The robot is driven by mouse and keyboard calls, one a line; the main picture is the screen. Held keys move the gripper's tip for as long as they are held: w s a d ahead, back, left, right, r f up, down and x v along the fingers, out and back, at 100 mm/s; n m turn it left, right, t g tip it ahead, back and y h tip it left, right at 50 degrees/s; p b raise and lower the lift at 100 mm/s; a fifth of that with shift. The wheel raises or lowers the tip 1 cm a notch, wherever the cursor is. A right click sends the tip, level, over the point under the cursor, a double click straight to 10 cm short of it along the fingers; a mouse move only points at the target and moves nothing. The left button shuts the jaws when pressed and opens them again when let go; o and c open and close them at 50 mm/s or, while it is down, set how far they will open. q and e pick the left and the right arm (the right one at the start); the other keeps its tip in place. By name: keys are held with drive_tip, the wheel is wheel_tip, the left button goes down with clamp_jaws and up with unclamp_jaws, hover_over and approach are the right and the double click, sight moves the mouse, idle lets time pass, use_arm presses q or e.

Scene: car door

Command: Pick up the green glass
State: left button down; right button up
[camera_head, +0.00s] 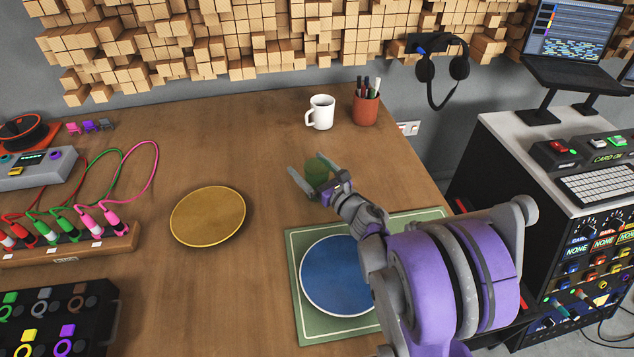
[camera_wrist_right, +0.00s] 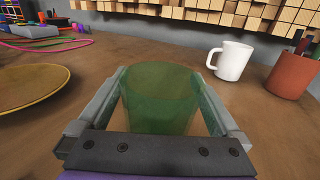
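The translucent green glass (camera_head: 317,172) stands on the wooden table, behind the green mat in the head view. In the right wrist view the green glass (camera_wrist_right: 160,95) is upright and fills the space between the two fingers. My right gripper (camera_head: 311,171) is open, with one finger on each side of the glass. The fingers are very close to its sides; I cannot tell whether they touch it. The glass's lower part is partly hidden by the gripper. My left gripper is not in view.
A white mug (camera_head: 321,112) and a terracotta pen pot (camera_head: 366,108) stand behind the glass. A yellow plate (camera_head: 208,216) lies to the left. A blue plate (camera_head: 335,278) rests on a green mat (camera_head: 300,325) beneath my right arm. Cables and devices occupy the far left.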

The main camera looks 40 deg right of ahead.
drive_tip(key=c, duration=1.4)
